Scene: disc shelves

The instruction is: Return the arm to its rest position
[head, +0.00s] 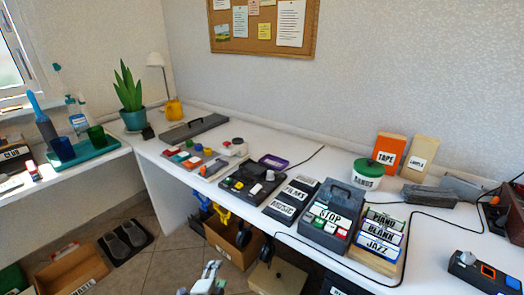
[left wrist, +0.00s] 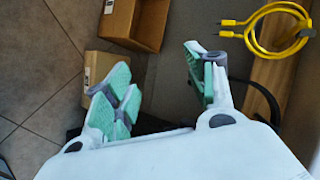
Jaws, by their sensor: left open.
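My left gripper (head: 204,283) shows at the bottom edge of the head view, low in front of the white worktop (head: 262,150) and over the floor. In the left wrist view the same gripper (left wrist: 160,88) has its two green-padded fingers spread wide apart. Nothing is between them. Behind the fingers are cardboard boxes and the floor, and no contact with them shows. Most of the left arm is outside the head view. My right gripper is in neither view.
A cardboard box (head: 228,243) stands under the worktop near my left gripper. A yellow coiled cable (left wrist: 275,30) shows in the left wrist view. The worktop holds a STOP deck (head: 331,212), a FILMS/MUSIC case (head: 291,200) and a PIANO/BLANK/JAZZ stack (head: 380,238). Tiled floor (head: 170,255) is open at left.

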